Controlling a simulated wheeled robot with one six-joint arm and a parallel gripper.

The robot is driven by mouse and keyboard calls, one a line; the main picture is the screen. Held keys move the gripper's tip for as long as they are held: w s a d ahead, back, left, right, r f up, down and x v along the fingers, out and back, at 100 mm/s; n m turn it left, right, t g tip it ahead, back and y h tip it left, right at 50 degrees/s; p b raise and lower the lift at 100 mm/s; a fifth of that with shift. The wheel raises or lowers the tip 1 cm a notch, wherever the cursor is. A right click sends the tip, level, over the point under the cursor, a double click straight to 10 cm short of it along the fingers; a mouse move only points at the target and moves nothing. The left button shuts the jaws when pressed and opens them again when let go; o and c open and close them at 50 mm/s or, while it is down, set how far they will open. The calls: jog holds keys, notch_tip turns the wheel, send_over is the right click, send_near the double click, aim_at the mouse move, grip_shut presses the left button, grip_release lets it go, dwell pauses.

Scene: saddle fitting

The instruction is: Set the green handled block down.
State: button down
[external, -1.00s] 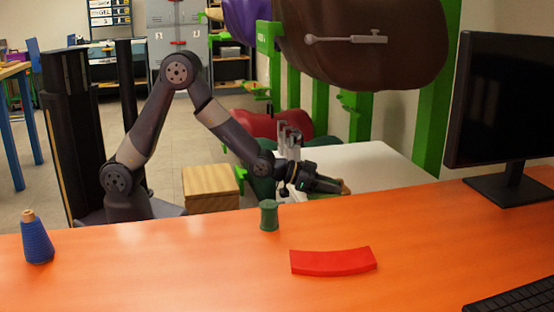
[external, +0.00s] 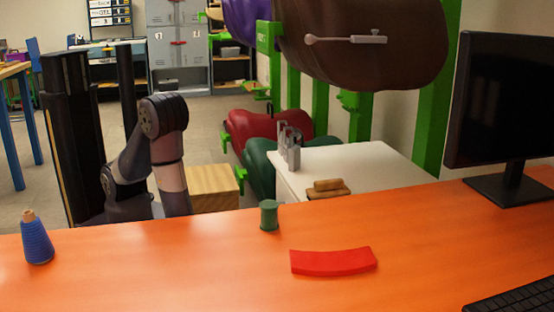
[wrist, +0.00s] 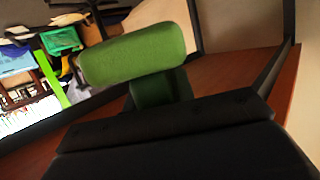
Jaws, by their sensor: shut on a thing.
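The green handled block (wrist: 140,55) shows in the wrist view as a rounded green bar on a darker green stem. The lower part of it is hidden behind the dark jaws. My gripper (wrist: 165,112) is shut on it. In the external view my gripper and the block are out of sight; my forearm points down behind the orange table's far edge, at the left of the wooden box. What lies under the block cannot be seen.
The orange table (external: 180,270) holds a dark green spool (external: 269,216), a red curved piece (external: 333,262), a blue cone spool (external: 36,241) and a monitor (external: 510,110). A wooden box (external: 213,187) stands behind it. A white table (external: 370,170) bears a brown handled block (external: 328,188) and grey metal pieces (external: 290,150).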

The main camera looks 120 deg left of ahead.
jog(key=shift+s+d+f, duration=0.1)
jog(key=shift+d, duration=0.3)
jog(key=s+a+r+n+g+y+p, duration=0.1)
jog(key=a+r+n+g+y+p, duration=0.3)
jog(key=a+r+p, duration=0.65)
jog(key=a+r+n+g+y+p, duration=0.1)
jog(key=a+r+n+y+p, duration=0.6)
jog(key=a, duration=0.7)
jog(key=w+d+r+m+t+h+p, duration=0.2)
jog(key=w+d+r+m+h+p, duration=0.15)
jog(key=w+r, duration=0.8)
jog(key=w+d+r+m+t+h+p, duration=0.3)
jog(key=w+r, duration=0.4)
jog(key=w, duration=1)
jog(key=shift+g+y, duration=0.55)
jog(key=shift+g, duration=0.05)
jog(key=shift+s+d+f+b, duration=0.15)
jog(key=shift+f+b, duration=0.4)
jog(key=shift+f, duration=1.95)
jog(key=shift+w+d+f+b, duration=0.1)
jog(key=shift+f+b, duration=0.4)
jog(key=shift+f, duration=1.95)
jog(key=shift+s, duration=0.1)
jog(key=shift+f+b, duration=0.4)
jog(key=shift+f, duration=0.25)
